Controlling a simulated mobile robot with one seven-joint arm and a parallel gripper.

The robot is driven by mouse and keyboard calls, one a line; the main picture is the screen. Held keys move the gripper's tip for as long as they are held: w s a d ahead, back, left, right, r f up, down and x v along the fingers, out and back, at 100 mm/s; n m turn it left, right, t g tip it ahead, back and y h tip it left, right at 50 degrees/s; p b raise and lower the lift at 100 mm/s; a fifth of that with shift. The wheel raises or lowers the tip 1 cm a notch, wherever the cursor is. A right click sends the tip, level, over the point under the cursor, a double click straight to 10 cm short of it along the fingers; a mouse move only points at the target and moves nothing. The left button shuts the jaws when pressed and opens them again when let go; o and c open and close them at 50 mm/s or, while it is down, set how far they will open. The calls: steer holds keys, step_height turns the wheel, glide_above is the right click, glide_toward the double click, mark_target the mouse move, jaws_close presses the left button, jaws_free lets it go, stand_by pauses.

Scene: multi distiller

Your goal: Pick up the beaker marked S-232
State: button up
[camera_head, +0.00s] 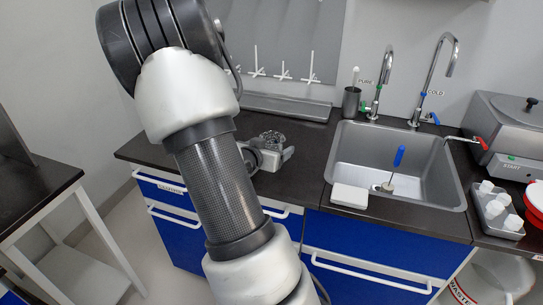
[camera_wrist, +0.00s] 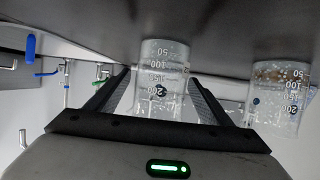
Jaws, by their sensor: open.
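Two clear glass beakers with volume marks show upside down in the wrist view, at the dark counter's surface. One beaker (camera_wrist: 162,62) stands between the two fingers of my gripper (camera_wrist: 160,85), which are open on either side of it. I cannot tell whether either finger touches it. The other beaker (camera_wrist: 280,92) is to the right, outside the fingers, with some brownish matter in it. No S-232 mark is legible on either. In the head view my gripper (camera_head: 287,155) is low over the counter, and the clear glassware (camera_head: 271,137) beside it is small and hard to separate.
The dark counter (camera_head: 305,178) has free room right of my gripper. A sink (camera_head: 420,165) with a blue-handled tool (camera_head: 398,158) lies further right, with a white box (camera_head: 349,196) at its front edge. A rack with pegs (camera_head: 283,70) hangs behind. Another table (camera_head: 30,190) is at left.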

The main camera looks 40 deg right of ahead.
steer(key=x, duration=0.3)
steer(key=shift+d+f, duration=0.15)
steer(key=shift+c, duration=0.4)
steer(key=c, duration=1.1)
steer(key=shift+c, duration=0.4)
steer(key=shift+r, duration=0.25)
